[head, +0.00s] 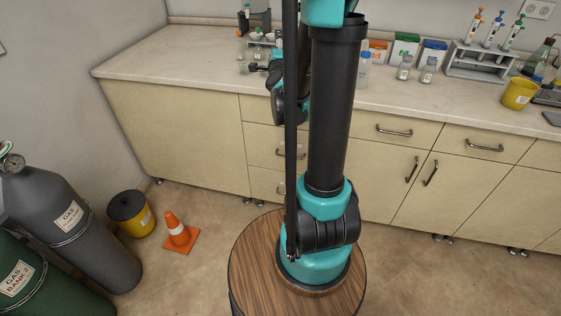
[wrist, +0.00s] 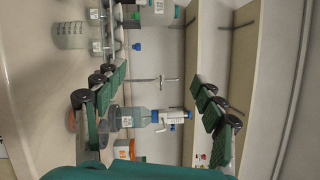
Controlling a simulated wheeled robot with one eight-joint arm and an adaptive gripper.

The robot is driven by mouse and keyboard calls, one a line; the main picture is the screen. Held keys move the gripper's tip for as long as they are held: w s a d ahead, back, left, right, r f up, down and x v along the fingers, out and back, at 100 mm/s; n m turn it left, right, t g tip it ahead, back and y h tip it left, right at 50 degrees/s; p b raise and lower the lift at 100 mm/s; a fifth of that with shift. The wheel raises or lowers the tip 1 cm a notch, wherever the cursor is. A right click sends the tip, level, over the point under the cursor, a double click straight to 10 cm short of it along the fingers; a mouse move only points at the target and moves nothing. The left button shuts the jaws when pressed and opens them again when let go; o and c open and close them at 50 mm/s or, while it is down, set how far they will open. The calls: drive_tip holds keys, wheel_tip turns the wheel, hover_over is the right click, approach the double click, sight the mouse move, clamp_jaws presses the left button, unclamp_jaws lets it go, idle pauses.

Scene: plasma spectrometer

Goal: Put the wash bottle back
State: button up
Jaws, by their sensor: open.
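My gripper (wrist: 160,88) is open in the wrist view, with green-padded fingers on either side and nothing held between them. The wrist picture is turned sideways. A clear labelled bottle with a white and blue dispenser top (wrist: 133,117) shows between the fingers, beyond them; I cannot tell whether it is the wash bottle. Another labelled bottle (wrist: 158,13) is cut off at the top edge. In the head view my arm hides most of the gripper near the back counter. A pale bottle with a blue cap (head: 364,70) stands just right of my arm.
The counter (head: 165,62) is bare at its left end. Glassware and a dark stand (head: 256,20) are at the back left. Small jars (head: 404,68), a pipette rack (head: 478,62) and a yellow beaker (head: 518,93) stand right. A cone (head: 177,232) and gas cylinders (head: 70,215) occupy the floor left.

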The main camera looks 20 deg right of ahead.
drive_tip(key=s+a+f+n+g+y, duration=0.6)
drive_tip(key=s+a+f+n, duration=0.45)
drive_tip(key=n, duration=0.25)
drive_tip(key=s+d+f+n+g+h, duration=0.1)
drive_tip(key=s+f+n+g, duration=0.3)
drive_tip(key=s, duration=0.6)
drive_tip(key=s+d+f+n+g+h, duration=0.1)
drive_tip(key=s+f+n+g, duration=0.3)
drive_tip(key=s+f, duration=0.5)
drive_tip(key=s+n, duration=0.1)
drive_tip(key=s, duration=0.1)
drive_tip(key=shift+s+n, duration=0.3)
